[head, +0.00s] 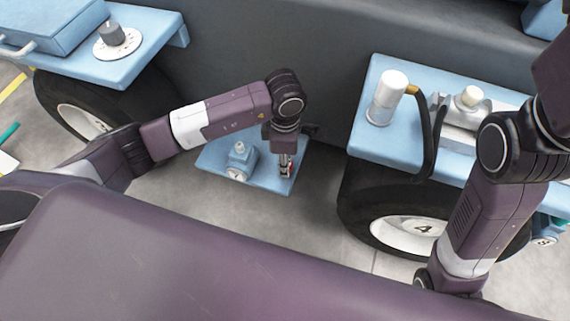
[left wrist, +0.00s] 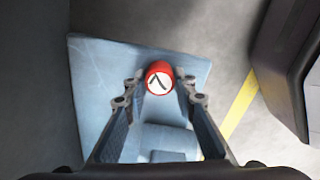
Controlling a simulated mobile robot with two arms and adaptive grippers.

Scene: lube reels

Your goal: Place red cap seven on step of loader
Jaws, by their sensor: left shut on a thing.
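The red cap (left wrist: 159,77) has a white top with a black seven and sits between the fingertips of my left gripper (left wrist: 160,88), which is shut on it. The light blue step (head: 262,181) of the loader is low between the two wheels in the head view; it also shows beneath the cap in the left wrist view (left wrist: 92,72). In the head view my left gripper (head: 286,168) points down over the right part of the step, with a little red showing at its tips. I cannot tell whether the cap touches the step. My right gripper is out of view.
A pale blue fitting (head: 239,160) stands on the step's left half, beside my left gripper. A blue shelf (head: 372,148) with a white canister (head: 387,98) and a black hose is to the right. A grey wall (head: 250,50) rises behind the step.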

